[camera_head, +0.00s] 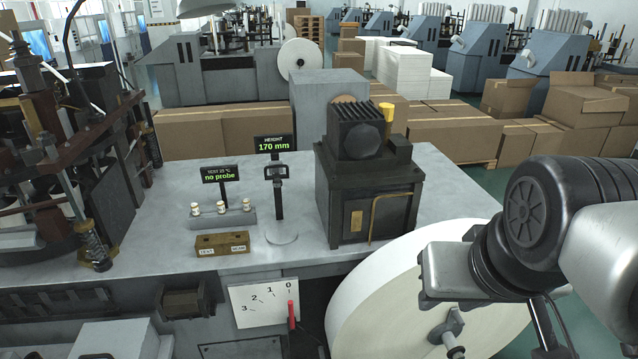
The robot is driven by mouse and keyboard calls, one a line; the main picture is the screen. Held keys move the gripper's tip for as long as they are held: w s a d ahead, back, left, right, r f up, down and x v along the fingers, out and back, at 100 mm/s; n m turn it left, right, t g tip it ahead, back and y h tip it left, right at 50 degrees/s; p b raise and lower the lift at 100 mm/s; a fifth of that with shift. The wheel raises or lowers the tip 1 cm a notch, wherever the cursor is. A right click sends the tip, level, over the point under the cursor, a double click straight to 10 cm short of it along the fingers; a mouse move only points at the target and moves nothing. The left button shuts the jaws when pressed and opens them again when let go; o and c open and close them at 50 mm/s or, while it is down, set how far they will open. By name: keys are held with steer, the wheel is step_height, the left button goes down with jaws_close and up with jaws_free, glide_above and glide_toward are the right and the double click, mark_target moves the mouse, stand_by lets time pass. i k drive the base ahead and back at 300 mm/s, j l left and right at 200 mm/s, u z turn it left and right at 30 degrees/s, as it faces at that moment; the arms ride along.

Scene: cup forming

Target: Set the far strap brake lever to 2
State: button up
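A white scale plate (262,306) marked 0 to 3 is fixed on the front of the bench, below its top edge. A thin red lever (291,315) stands upright at the plate's right end, with its tip just under the 0. No second lever of this kind shows clearly, so I cannot tell near from far. My arm comes in from the right, in front of the paper roll and well to the right of the lever. My gripper's fingers cannot be made out, and nothing of mine touches the lever.
A large white paper roll (385,280) stands right of the lever, beside my arm. On the bench are a dark motor unit (367,190), a height display reading 170 mm (273,146), a "no probe" display (219,174) and a brass block (222,244). Dark machinery stands left.

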mark_target(292, 323)
steer(key=u, duration=0.85)
steer(key=l+u, duration=0.15)
steer(key=i, duration=0.45)
steer(key=l+u, duration=0.1)
steer(key=k+l, duration=0.05)
steer(key=l, duration=0.05)
